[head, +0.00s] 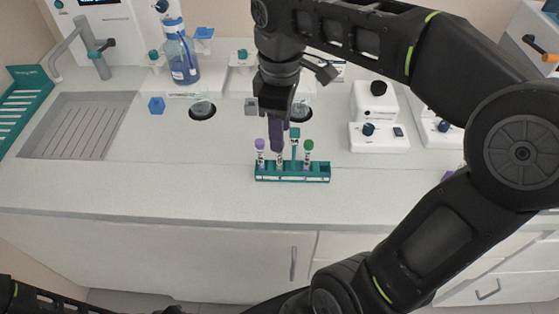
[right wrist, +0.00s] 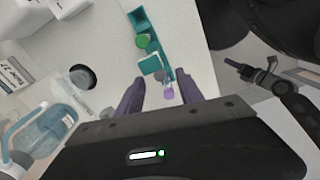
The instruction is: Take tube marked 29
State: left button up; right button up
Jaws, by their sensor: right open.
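A teal tube rack (head: 292,178) stands on the counter, holding a purple-capped tube (head: 260,150) at its left and a green-capped tube (head: 308,152) at its right. Another tube between them is partly hidden by my gripper. The number labels are too small to read. My right gripper (head: 278,148) is open, pointing down over the left-middle part of the rack. In the right wrist view the purple cap (right wrist: 169,93) shows between the open fingers, towards the right one, and the green cap (right wrist: 142,41) lies beyond them. My left gripper is not in view.
A teal T-shaped piece (head: 295,134) rises from the rack's middle. Behind stand a blue bottle (head: 182,60), round counter openings (head: 202,110) and white devices (head: 378,136). A sink drainboard (head: 78,125) lies left. Counter in front of the rack is clear.

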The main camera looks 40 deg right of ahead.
aim_at(279, 162)
jog(key=shift+f, duration=1)
jog(key=shift+f, duration=0.1)
notch_tip(279, 162, down, 5)
jog(key=shift+w, duration=0.1)
jog(key=shift+c, duration=0.3)
grip_shut()
